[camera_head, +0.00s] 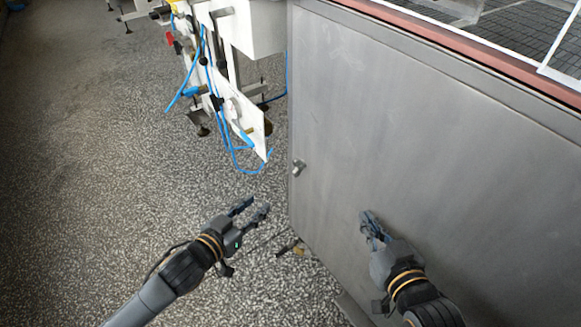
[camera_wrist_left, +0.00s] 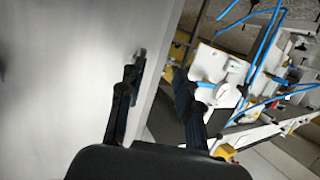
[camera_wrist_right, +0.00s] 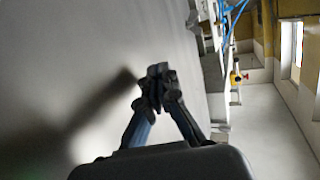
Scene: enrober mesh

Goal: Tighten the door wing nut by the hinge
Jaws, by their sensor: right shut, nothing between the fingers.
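A small metal wing nut (camera_head: 298,168) sits near the left edge of the grey metal door (camera_head: 420,110). It also shows in the left wrist view (camera_wrist_left: 139,57), just beyond the tip of one finger. My left gripper (camera_head: 255,208) is open and empty, to the left of the door edge and lower in the head picture than the nut. My right gripper (camera_head: 369,220) is shut and empty in front of the door face, to the right of and below the nut. In the right wrist view its fingertips (camera_wrist_right: 156,82) meet, with a shadow on the door beside them. The hinge cannot be made out.
A white machine frame (camera_head: 245,112) with blue hoses stands behind and left of the door. A reddish rim (camera_head: 470,43) and mesh (camera_head: 510,25) lie above the door. The speckled floor (camera_head: 90,170) at left is clear.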

